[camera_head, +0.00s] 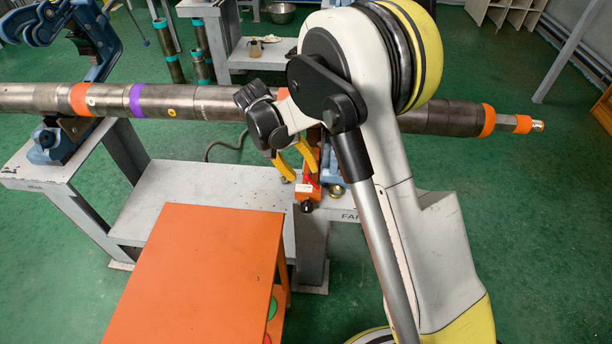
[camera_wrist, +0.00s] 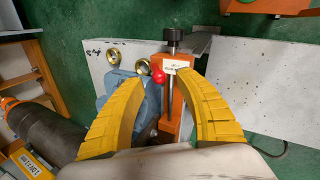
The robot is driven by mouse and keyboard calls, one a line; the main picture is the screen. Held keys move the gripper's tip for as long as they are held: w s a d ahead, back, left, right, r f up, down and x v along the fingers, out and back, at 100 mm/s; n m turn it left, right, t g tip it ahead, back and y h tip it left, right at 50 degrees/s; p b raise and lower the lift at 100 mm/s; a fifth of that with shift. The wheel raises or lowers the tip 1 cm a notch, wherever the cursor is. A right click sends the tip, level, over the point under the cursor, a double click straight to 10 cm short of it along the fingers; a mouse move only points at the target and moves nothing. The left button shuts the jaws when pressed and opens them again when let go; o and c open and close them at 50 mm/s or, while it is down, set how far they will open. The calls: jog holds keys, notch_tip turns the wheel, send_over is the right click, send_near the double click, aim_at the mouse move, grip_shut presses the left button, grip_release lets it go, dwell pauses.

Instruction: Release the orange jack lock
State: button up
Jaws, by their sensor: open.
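The orange jack lock (camera_head: 308,194) is mounted at the right end of the grey bench, below the pipe. In the wrist view it is an orange block (camera_wrist: 173,119) with a white label, a metal rod along it and a dark knob at its far end. A small red ball (camera_wrist: 158,76) sits at its left edge. My gripper (camera_head: 301,177) is open, with its yellow fingers pointing down at the lock. In the wrist view my gripper (camera_wrist: 161,76) has one finger on each side of the block. I cannot tell whether either finger touches it.
A long dark pipe (camera_head: 215,103) with coloured bands runs above the grey bench (camera_head: 190,215). A blue vise (camera_head: 57,143) stands at the bench's left end. An orange table (camera_head: 195,280) stands in front.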

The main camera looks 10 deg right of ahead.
jog(key=s+v, duration=0.1)
jog(key=v, duration=0.8)
jog(key=shift+w, duration=0.5)
jog(key=s+d+r+n+t+y, duration=0.1)
jog(key=s+d+r+t+y, duration=0.25)
jog(key=s+d+r, duration=0.55)
jog(key=s+d+t+y, duration=0.1)
jog(key=s+t, duration=0.4)
jog(key=s, duration=0.9)
jog(key=shift+d+r, duration=0.15)
jog(key=shift+r, duration=0.25)
